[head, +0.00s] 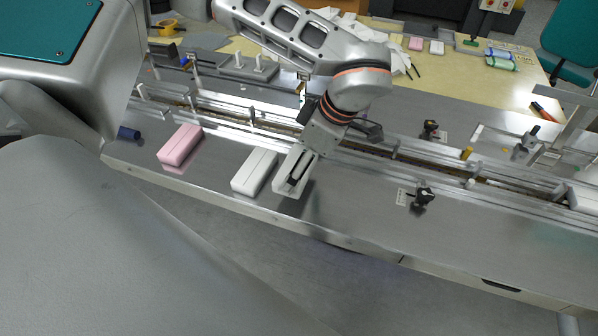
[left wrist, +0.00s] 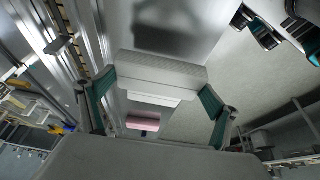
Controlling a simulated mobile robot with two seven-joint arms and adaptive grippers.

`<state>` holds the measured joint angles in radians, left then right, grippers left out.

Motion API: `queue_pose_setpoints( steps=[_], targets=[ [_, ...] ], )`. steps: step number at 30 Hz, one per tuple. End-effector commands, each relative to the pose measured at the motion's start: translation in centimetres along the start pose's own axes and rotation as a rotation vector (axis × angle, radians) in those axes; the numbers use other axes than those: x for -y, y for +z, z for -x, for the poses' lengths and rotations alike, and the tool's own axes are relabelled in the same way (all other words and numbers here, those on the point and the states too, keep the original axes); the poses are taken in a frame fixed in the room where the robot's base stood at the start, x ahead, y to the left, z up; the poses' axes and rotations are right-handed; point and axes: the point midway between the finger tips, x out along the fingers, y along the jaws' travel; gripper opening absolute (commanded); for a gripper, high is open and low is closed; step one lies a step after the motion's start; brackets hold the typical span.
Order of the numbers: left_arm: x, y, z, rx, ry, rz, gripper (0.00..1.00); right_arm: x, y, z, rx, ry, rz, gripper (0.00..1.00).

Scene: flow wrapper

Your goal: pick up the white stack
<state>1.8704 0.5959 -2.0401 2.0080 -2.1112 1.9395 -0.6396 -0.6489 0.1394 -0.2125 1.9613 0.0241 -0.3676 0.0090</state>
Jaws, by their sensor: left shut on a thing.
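My left gripper (head: 297,172) comes down from above over the metal machine deck and is shut on a white stack (head: 284,187), an oblong block. In the left wrist view the white stack (left wrist: 160,72) sits between the two teal-padded fingers of my left gripper (left wrist: 157,88). I cannot tell for sure whether it is clear of the deck. A second white stack (head: 255,171) lies just left of it on the deck, and it also shows in the left wrist view (left wrist: 150,100). My right gripper is not in view.
A pink stack (head: 180,146) lies further left on the deck, near a blue cylinder (head: 129,133). A conveyor channel with rails (head: 385,161) runs behind. Black knobs (head: 423,195) stand to the right. The deck's front edge is close.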

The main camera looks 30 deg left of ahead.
Motion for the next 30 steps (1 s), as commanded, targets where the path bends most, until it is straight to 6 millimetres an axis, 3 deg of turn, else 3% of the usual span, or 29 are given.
queue_pose_setpoints(
  steps=[9, 15, 21, 30],
  targets=[
    [-0.1, -3.4, 8.4, 0.002, 0.007, 0.005, 0.77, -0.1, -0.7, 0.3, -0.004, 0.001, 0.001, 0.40],
    [-0.1, -5.0, 12.2, 0.001, 0.004, 0.003, 0.77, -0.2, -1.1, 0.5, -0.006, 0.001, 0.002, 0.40],
    [0.0, -5.9, 14.2, 0.000, 0.002, 0.001, 0.77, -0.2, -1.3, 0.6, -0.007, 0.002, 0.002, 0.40],
    [0.0, -6.0, 14.6, 0.000, 0.000, 0.000, 0.77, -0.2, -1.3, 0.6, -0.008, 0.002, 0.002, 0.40]
  ],
)
